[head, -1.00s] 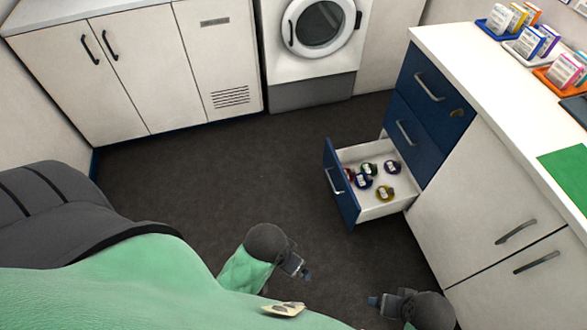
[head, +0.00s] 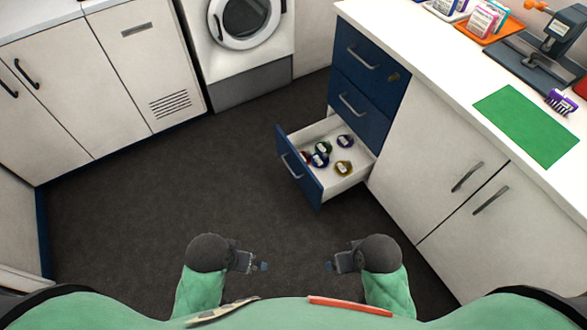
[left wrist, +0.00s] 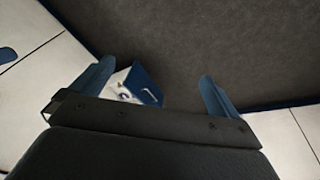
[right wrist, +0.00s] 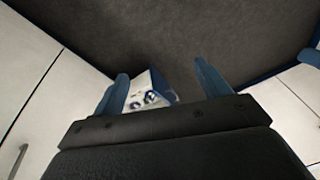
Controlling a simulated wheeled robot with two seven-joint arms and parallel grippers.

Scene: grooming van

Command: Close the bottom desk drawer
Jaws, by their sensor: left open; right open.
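The bottom desk drawer (head: 302,179) is pulled well out of the desk in the head view. It has a dark blue front with a metal handle, and several round coloured items lie inside. The drawer also shows small in the left wrist view (left wrist: 150,87) and in the right wrist view (right wrist: 160,86). My left gripper (head: 265,266) is open and empty, over the floor in front of the drawer. My right gripper (head: 327,266) is open and empty, also short of the drawer. Neither gripper touches the drawer.
Two shut blue drawers (head: 357,104) sit above the open one. White cupboards (head: 440,168) with handles stand to its right under a counter with a green mat (head: 526,125). A washing machine (head: 238,42) stands at the back. The dark floor (head: 150,195) is clear.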

